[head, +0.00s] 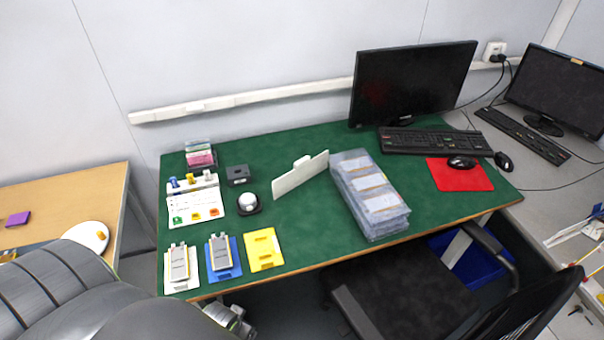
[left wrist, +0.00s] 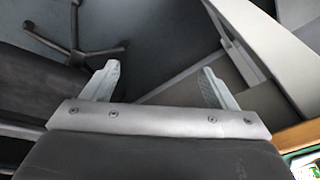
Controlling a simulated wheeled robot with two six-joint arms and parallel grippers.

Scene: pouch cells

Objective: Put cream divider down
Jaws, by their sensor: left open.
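The cream divider (head: 301,175) is a thin upright panel with a small tab on its top edge. It stands slantwise on the green desk mat (head: 300,222), left of the stack of clear trays, and nothing grips it. My left gripper (left wrist: 162,78) is open and empty in the left wrist view, with dark floor and furniture beyond its fingers. In the head view my left arm fills the lower left corner, with its end low at the desk's front edge, well apart from the divider. My right gripper is in neither view.
Clear trays with pouch cells (head: 370,195) stand right of the divider. A black device with a white dome (head: 248,203) and a black block (head: 238,174) stand left of it. White, blue and yellow plates (head: 264,249) lie at the front left. A monitor (head: 412,82) and keyboard are behind.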

